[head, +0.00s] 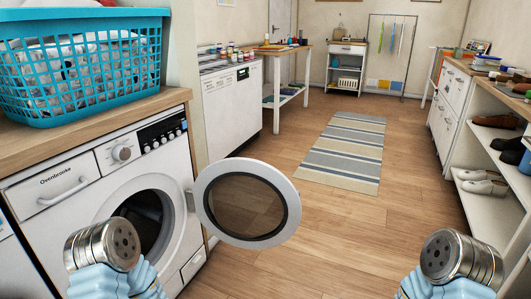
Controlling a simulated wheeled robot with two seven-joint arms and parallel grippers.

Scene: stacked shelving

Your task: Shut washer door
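The white washer (66,220) stands at the left under a wooden counter. Its round door (276,173), a white ring around dark glass, stands wide open. It is hinged at the right side of the opening and swung out over the floor to the right. The dark drum opening (143,221) is exposed, its lower left partly hidden by my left arm. Metal and light-blue parts of my two arms show at the bottom left and bottom right, apart from the door. No gripper fingers can be made out.
A teal laundry basket (85,97) sits on the counter (105,126) above the washer. A white dishwasher (232,105) stands beyond the door. Shoe shelves (480,160) line the right. The wooden floor between is clear, with a striped rug (345,150) farther back.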

